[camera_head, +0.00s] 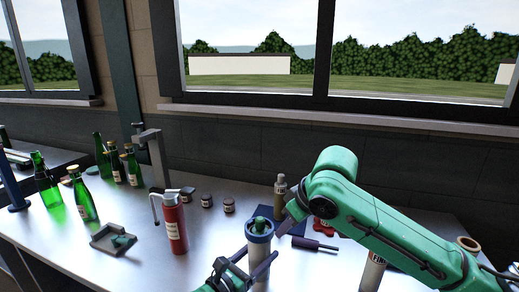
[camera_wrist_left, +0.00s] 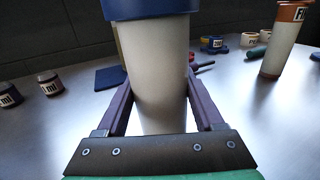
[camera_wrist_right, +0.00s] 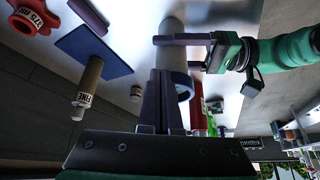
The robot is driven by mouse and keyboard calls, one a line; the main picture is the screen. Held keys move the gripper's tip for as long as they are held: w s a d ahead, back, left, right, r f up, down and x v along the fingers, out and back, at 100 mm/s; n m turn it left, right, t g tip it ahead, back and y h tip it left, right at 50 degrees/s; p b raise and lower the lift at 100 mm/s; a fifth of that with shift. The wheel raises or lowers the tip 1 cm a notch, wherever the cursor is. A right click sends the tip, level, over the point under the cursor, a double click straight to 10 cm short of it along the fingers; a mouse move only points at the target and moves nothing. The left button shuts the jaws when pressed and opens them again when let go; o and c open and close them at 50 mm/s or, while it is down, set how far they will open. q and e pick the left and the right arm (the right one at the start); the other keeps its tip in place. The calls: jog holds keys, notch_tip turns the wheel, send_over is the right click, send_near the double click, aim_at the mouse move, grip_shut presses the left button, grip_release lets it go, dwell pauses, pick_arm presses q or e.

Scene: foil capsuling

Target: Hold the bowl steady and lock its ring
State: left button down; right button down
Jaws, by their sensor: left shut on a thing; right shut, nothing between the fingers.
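The bowl (camera_head: 258,250) is a pale upright cylinder with a blue ring (camera_head: 259,229) around its top, at the front middle of the bench. Something dark green shows inside the ring. My left gripper (camera_head: 252,266) is shut on the bowl; in the left wrist view its fingers stand on both sides of the pale body (camera_wrist_left: 160,75), below the blue ring (camera_wrist_left: 150,8). My right gripper (camera_head: 284,227) is shut and empty, close beside the ring. In the right wrist view its closed fingers (camera_wrist_right: 161,92) overlap the ring (camera_wrist_right: 183,84); whether they touch it I cannot tell.
A red canister (camera_head: 173,224) and a grey tray (camera_head: 106,243) are to the left. Green bottles (camera_head: 85,203) stand farther left. A labelled cylinder (camera_head: 374,274) stands under my right arm.

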jog(key=shift+w+a, duration=0.15)
jog(key=shift+a, duration=0.2)
dwell(0.7)
